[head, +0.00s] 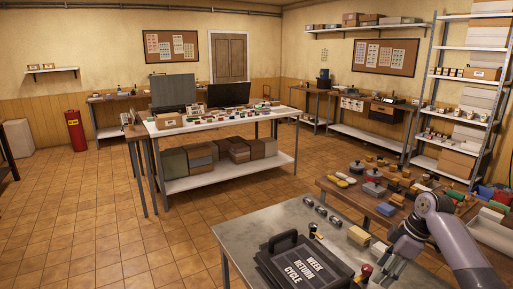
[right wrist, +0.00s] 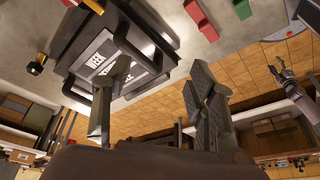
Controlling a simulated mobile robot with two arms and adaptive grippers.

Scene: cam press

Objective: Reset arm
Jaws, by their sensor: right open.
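A dark press with white words "WEEK", "RETURN" and "CYCLE" (head: 302,268) sits on the grey metal bench at the bottom of the head view. It has a black bar handle (head: 283,241) on top. The press also shows in the right wrist view (right wrist: 88,42), with black bars around its lettered face. My right gripper (head: 378,264) is beside the press on its right. In the right wrist view its two fingers (right wrist: 160,70) are apart with nothing held between them; the left finger overlaps the lettered face.
A wooden block (head: 358,236) and a red knob (head: 366,271) are near my right gripper. Several round dark fittings (head: 320,210) line the bench's far edge. A wooden table (head: 345,196) with many small items stands behind. Open tiled floor (head: 110,225) lies left.

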